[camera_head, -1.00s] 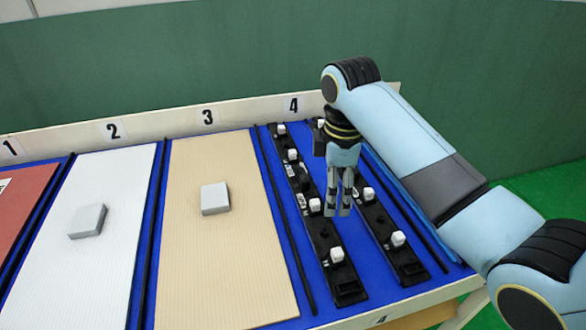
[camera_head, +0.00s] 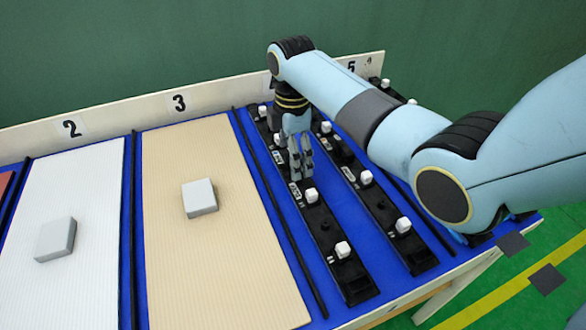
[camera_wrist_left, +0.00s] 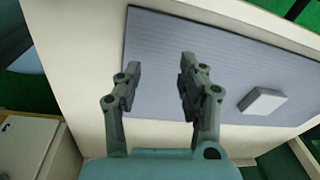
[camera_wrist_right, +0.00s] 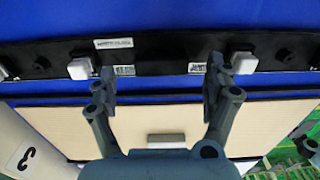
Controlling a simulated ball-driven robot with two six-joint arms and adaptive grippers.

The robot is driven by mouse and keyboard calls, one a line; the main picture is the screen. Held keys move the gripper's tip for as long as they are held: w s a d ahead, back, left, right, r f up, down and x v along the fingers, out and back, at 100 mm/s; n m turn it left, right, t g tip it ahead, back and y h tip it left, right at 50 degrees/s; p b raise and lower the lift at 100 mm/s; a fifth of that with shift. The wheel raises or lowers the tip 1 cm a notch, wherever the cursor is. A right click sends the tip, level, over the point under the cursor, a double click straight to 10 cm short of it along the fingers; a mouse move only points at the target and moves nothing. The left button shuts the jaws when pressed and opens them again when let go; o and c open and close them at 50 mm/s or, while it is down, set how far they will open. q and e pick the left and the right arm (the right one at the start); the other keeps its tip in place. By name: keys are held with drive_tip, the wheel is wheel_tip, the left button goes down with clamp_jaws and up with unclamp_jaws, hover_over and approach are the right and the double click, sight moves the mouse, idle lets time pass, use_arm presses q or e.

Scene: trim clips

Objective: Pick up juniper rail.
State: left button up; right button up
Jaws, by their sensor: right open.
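Two long black rails with white square knobs lie on the blue table top in the head view, a left rail (camera_head: 325,229) and a right rail (camera_head: 379,205). I cannot read which is the juniper rail. My right gripper (camera_head: 301,172) is open, pointing down at the middle of the left rail and hiding part of it. In the right wrist view, that rail (camera_wrist_right: 155,58) runs across beyond the parted fingers (camera_wrist_right: 158,76), with small white labels on it; contact is unclear. My left gripper (camera_wrist_left: 160,70) is open and empty in the left wrist view.
A beige ribbed panel (camera_head: 215,260) with a grey block (camera_head: 199,198) lies left of the rails. A white panel (camera_head: 80,190) with another grey block (camera_head: 55,239) is further left. Thin black dividers separate the lanes. A raised back board (camera_head: 215,98) carries numbers.

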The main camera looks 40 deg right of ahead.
drive_tip(key=shift+f, duration=1.4)
drive_tip(key=c, duration=1.5)
